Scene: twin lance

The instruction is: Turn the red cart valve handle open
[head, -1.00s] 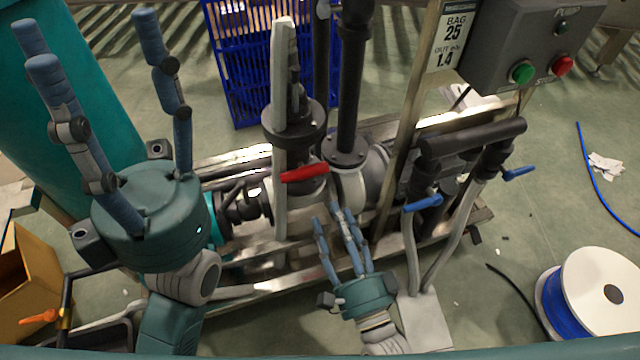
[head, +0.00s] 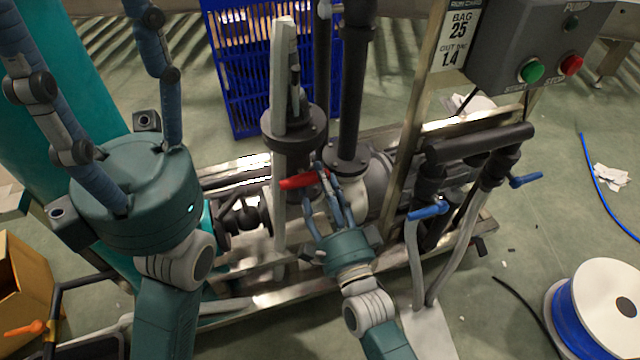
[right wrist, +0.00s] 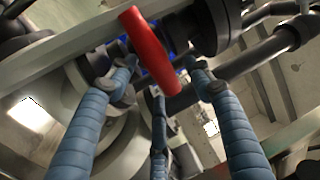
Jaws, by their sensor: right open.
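The red valve handle (head: 303,181) is a short bar on the cart's pipework in the middle of the head view. My right gripper (head: 322,180) is open, with its blue fingers at the handle's right end. In the right wrist view the red handle (right wrist: 150,50) slants between the spread fingers of the right gripper (right wrist: 162,75). I cannot tell whether any finger touches it. My left gripper (head: 85,40) is open and empty, high at the left, its fingertips partly cut off by the frame.
Black vertical pipes (head: 356,90) and a grey upright (head: 283,110) stand close around the handle. Two blue valve handles (head: 428,210) sit to the right. A pump control box (head: 530,50) is at upper right. A blue crate (head: 235,70) stands behind; a hose reel (head: 605,300) is at lower right.

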